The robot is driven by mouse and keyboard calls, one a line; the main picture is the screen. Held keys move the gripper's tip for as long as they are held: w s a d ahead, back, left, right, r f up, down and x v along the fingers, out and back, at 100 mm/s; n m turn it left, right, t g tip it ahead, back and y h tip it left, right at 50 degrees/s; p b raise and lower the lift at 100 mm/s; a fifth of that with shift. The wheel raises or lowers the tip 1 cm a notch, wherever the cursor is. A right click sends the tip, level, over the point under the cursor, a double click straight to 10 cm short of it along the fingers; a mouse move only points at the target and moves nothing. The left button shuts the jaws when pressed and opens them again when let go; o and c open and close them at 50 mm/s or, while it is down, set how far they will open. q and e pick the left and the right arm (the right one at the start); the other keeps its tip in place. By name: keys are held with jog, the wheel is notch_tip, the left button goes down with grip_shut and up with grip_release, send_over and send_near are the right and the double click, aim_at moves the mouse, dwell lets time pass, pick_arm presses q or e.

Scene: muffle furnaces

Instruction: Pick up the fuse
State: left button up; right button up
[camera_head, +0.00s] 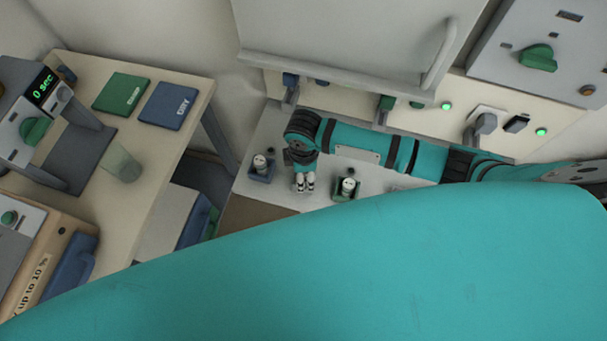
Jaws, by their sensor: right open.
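Two small white and dark cylinders that look like fuses stand in holders on the light work surface. One fuse (260,162) is in a blue holder (262,177), the other fuse (348,186) is in a green holder (345,197). My right gripper (304,188) points down between the two holders, open, with nothing seen between its fingers. It is apart from both fuses in the picture; its height above the surface is hard to tell. My left gripper is not in view.
A large teal part of my body hides the lower right. A furnace front with a handle (440,55) stands behind the surface, above a panel of switches and plugs (487,124). The left table (160,140) holds green and blue booklets, a cup (121,164) and a timer device (40,120).

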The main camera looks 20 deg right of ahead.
grip_shut()
dwell(0.3)
